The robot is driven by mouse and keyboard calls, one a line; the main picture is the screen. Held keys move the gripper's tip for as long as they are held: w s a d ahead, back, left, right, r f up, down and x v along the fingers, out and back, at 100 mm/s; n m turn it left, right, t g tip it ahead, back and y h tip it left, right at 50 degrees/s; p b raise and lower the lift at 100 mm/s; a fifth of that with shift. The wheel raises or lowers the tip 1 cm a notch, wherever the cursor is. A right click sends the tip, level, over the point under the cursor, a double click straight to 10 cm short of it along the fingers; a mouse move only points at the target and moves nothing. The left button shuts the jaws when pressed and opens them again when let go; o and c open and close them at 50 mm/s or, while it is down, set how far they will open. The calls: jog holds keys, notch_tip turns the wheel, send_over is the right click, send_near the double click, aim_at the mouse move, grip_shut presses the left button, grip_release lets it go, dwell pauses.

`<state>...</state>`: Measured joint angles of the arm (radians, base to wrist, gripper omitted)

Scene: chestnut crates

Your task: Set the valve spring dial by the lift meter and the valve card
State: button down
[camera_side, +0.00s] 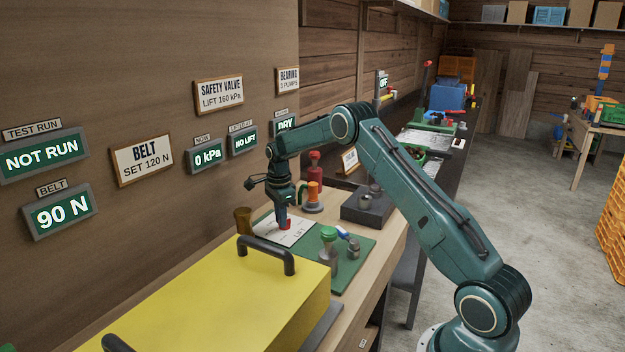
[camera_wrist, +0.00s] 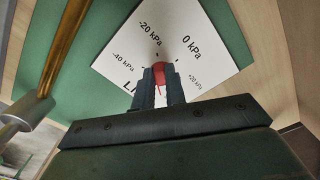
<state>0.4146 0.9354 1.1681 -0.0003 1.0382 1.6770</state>
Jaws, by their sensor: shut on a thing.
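The valve spring dial is a white plate (camera_side: 297,232) on a green mat, marked -40, -20, 0 and +20 kPa; it also shows in the wrist view (camera_wrist: 205,60). My gripper (camera_side: 284,222) points down over it, shut on the red knob (camera_wrist: 160,68) at its middle. The fingers hide part of the knob and of the word below it, so I cannot tell which mark it points to. The valve card (camera_side: 219,95) reads SAFETY VALVE, LIFT 160 kPa.
A NOW meter (camera_side: 206,156) reads 0 kPa. The belt meter (camera_side: 60,212) reads 90 N, the belt card (camera_side: 142,158) SET 120 N, and the test run sign (camera_side: 44,155) NOT RUN. A yellow cover (camera_side: 215,300) with black handles stands in front. A green-topped post (camera_side: 328,250) stands close right.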

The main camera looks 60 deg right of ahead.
jog(key=shift+d+r, duration=0.1)
jog(key=shift+d, duration=0.05)
jog(key=c, duration=1.4)
grip_release()
jog(key=shift+c, duration=0.2)
notch_tip(320, 180, up, 14)
